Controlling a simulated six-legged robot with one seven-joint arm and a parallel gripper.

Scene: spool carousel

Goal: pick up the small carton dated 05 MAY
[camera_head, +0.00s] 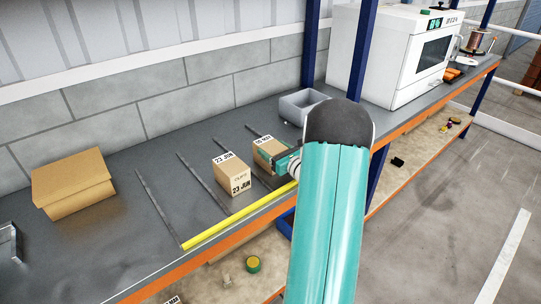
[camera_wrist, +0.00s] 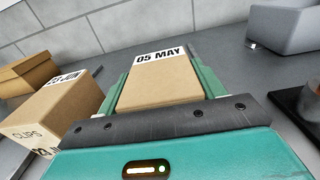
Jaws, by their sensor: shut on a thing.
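The small carton dated 05 MAY (camera_head: 267,151) is on the grey bench top, to the right of another small carton. In the wrist view the 05 MAY carton (camera_wrist: 160,79) shows its date label at the far top edge, between the two green fingers. My gripper (camera_wrist: 163,82) is shut on it, one finger along each side. In the head view my gripper (camera_head: 280,160) reaches the carton from the right, and my arm hides part of the bench. I cannot tell whether the carton is clear of the bench.
A carton marked 23 JUN (camera_head: 232,175) stands close on the left; the wrist view shows it too (camera_wrist: 50,110). A larger brown box (camera_head: 73,185) is farther left. A grey bin (camera_head: 302,106) and a white machine (camera_head: 395,55) are behind. Thin dark strips and a yellow edge strip (camera_head: 240,215) mark the bench.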

